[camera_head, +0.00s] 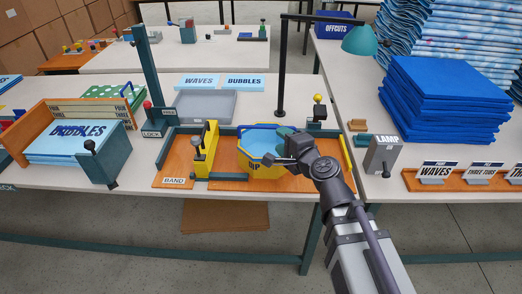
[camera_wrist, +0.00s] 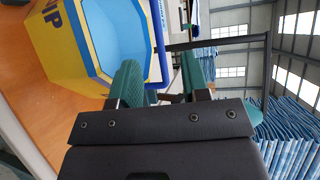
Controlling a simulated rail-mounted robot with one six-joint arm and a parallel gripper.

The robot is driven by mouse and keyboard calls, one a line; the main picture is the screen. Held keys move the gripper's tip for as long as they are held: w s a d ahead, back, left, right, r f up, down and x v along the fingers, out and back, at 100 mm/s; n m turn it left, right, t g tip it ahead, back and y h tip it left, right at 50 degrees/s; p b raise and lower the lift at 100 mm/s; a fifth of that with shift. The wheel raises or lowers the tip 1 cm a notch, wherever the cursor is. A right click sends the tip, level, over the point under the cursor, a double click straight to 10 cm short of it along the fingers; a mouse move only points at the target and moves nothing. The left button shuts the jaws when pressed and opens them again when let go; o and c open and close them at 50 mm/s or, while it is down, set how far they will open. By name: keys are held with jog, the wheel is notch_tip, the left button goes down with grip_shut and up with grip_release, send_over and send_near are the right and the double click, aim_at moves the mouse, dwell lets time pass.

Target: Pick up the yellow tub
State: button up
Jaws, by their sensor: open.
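My gripper (camera_head: 279,147) is at the tub's right side, near the rim. In the wrist view my gripper (camera_wrist: 160,62) has its two green fingers apart, with the handle bar appearing between them. I cannot tell whether a finger touches the tub.
A yellow clamp-like fixture (camera_head: 205,148) stands left of the tub on the board (camera_head: 182,165). A black lamp post (camera_head: 282,70) rises behind it, and a knobbed post (camera_head: 317,110) is close behind right. The grey tray (camera_head: 204,106) is behind. A lamp switch box (camera_head: 382,155) stands right.

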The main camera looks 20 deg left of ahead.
aim_at(267, 128)
jog(key=x, duration=0.5)
jog(key=shift+f+b, duration=0.1)
jog(key=shift+b, duration=0.25)
jog(key=b+x, duration=0.1)
jog(key=x, duration=0.4)
jog(key=shift+w+d+f, duration=0.1)
jog(key=shift+w+f, duration=0.1)
jog(key=shift+w, duration=0.05)
jog(key=shift+s, duration=0.1)
grip_shut()
